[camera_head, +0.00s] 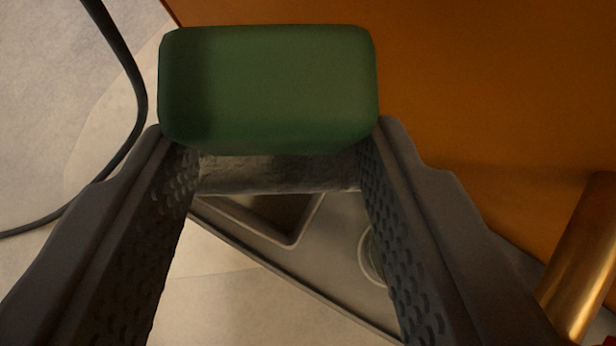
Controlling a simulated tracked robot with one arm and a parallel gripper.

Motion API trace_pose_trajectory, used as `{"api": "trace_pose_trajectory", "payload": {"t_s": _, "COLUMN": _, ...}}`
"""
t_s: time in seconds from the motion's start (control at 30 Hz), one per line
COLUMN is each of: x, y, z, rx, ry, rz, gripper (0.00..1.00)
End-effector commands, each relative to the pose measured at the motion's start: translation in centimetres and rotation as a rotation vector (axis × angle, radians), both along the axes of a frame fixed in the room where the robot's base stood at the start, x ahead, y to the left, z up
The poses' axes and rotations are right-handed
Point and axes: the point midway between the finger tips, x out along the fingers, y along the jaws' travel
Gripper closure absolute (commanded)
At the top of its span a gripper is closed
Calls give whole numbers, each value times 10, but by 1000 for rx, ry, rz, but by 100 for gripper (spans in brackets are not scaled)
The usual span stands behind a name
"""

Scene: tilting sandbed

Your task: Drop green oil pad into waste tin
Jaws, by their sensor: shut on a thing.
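The green oil pad (268,88) is a rounded green block in the upper middle of the view. My gripper (270,138) is shut on it, with one ridged dark finger at each side of its lower edge. A rough grey strip (280,174) shows between the fingers just under the green block; I cannot tell whether it is part of the pad. No waste tin can be made out for certain. A round rim (372,258) shows partly behind the right finger, and I cannot tell what it belongs to.
A grey tray (262,252) with a square-cornered recess (275,218) lies below, between the fingers. A large orange surface (480,90) fills the upper right. A brass cylinder (585,262) stands at the right edge. A black cable (130,75) curves over the pale floor at left.

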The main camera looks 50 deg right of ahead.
Motion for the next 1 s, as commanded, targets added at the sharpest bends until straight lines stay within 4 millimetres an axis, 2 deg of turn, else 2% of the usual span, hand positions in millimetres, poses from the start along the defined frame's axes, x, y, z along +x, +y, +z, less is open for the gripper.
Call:
{"api": "trace_pose_trajectory", "payload": {"t_s": 0.27, "x": -10, "y": -11, "z": -15, "rx": -1, "ry": 0, "rz": -18, "gripper": 100}}
{"api": "trace_pose_trajectory", "payload": {"t_s": 0.7, "x": -12, "y": -13, "z": -60, "rx": 0, "ry": 3, "rz": -23, "gripper": 100}}
{"api": "trace_pose_trajectory", "payload": {"t_s": 1.0, "x": -12, "y": -14, "z": -63, "rx": 0, "ry": 2, "rz": -23, "gripper": 100}}
